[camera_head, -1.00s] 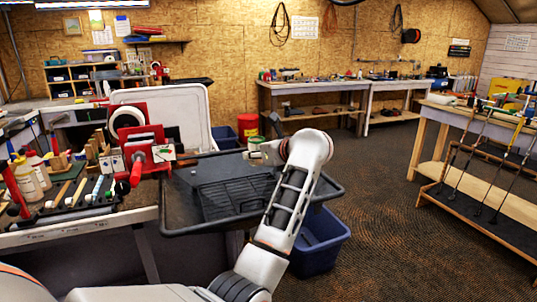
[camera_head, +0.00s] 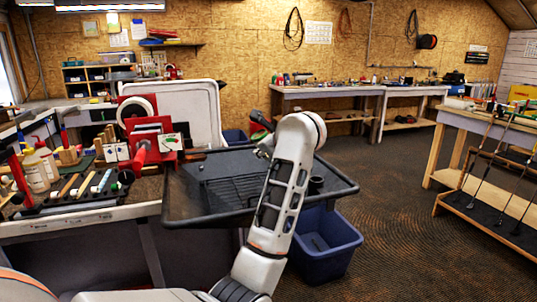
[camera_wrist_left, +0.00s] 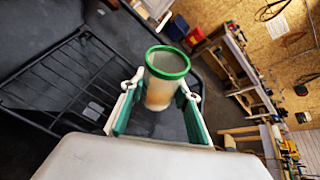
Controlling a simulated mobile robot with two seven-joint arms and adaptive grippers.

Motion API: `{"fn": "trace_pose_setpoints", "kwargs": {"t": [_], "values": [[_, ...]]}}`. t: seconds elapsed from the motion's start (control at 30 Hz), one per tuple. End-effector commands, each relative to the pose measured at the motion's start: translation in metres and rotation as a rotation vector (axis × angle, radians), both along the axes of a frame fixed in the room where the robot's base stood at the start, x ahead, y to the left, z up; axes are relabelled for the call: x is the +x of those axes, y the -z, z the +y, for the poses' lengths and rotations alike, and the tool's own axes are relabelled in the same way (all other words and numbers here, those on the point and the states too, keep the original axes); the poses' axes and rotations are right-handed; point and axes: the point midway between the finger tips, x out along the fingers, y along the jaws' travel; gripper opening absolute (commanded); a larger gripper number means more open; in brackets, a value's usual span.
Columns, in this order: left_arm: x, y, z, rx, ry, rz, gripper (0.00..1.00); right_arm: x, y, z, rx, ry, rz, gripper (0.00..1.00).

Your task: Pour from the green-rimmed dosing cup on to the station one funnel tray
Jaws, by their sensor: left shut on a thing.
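The green-rimmed dosing cup (camera_wrist_left: 166,70) is between the green-padded fingers of my left gripper (camera_wrist_left: 157,104) in the left wrist view. Its open rim faces the camera, and tan contents show low in its clear wall. In the head view my left gripper (camera_head: 264,146) is above the back part of the black funnel tray (camera_head: 195,215), partly hidden by my wrist; I cannot make out the cup clearly there. The tray's wire rack (camera_head: 236,187) lies below the gripper and also shows at left in the wrist view (camera_wrist_left: 60,82). My right gripper is out of view.
A red fixture with a white roll (camera_head: 136,110) and a crowded workbench stand left of the tray. A short black cylinder (camera_head: 316,184) stands at the tray's right. A blue bin (camera_head: 326,248) sits below on the floor. Open floor lies to the right.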

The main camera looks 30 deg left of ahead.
Motion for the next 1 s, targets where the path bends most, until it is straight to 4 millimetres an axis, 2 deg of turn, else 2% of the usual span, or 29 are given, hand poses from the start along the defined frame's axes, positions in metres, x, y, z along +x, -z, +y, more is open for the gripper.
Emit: {"fn": "trace_pose_setpoints", "kwargs": {"t": [0.03, 0.33, 0.57, 0.6, 0.67, 0.8, 0.87, 1.0], "values": [[0.001, 0.007, 0.001, -0.023, 0.000, -0.025, 0.10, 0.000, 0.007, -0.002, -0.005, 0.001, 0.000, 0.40], [0.000, 0.014, 0.001, -0.140, -0.001, -0.161, 0.10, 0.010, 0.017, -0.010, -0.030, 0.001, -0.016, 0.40], [0.001, 0.021, 0.001, -0.225, -0.001, -0.260, 0.10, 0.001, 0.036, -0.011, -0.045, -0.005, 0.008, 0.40], [0.001, 0.027, 0.002, -0.254, -0.002, -0.292, 0.10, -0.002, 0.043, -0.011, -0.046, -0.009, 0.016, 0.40], [0.002, 0.034, 0.002, -0.296, -0.002, -0.337, 0.10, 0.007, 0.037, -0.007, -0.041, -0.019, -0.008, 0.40], [0.004, 0.040, 0.001, -0.396, -0.003, -0.450, 0.10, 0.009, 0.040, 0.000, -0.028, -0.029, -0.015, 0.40], [0.000, 0.025, 0.000, -0.390, 0.000, -0.452, 0.10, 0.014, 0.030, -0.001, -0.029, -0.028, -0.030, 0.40], [-0.001, 0.019, 0.000, -0.391, 0.001, -0.460, 0.10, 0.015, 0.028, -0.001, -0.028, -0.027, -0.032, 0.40]]}}
